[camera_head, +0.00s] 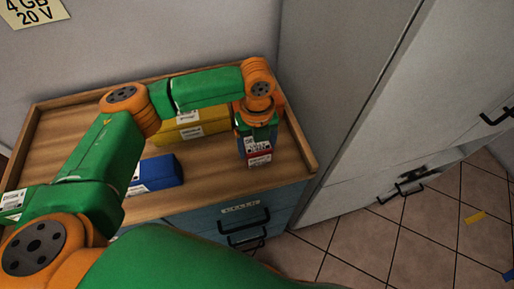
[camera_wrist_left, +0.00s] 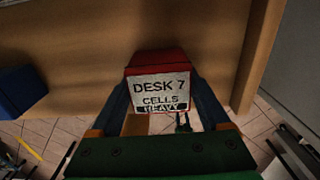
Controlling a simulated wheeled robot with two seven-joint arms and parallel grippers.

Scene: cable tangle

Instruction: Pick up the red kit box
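The red kit box (camera_head: 260,159) is at the front right of the wooden desk top, below my left gripper (camera_head: 256,140). In the left wrist view the red kit box (camera_wrist_left: 160,70) has a white label reading "DESK 7 CELLS HEAVY". The fingers of my left gripper (camera_wrist_left: 162,103) lie along both its sides with no clear gap, so it appears shut on the box. I cannot tell whether the box touches the desk. My right gripper is out of view.
A blue box (camera_head: 158,174) and a yellow box (camera_head: 190,126) lie on the desk top (camera_head: 210,171), left of the red one. The desk has a raised wooden rim (camera_head: 301,140).

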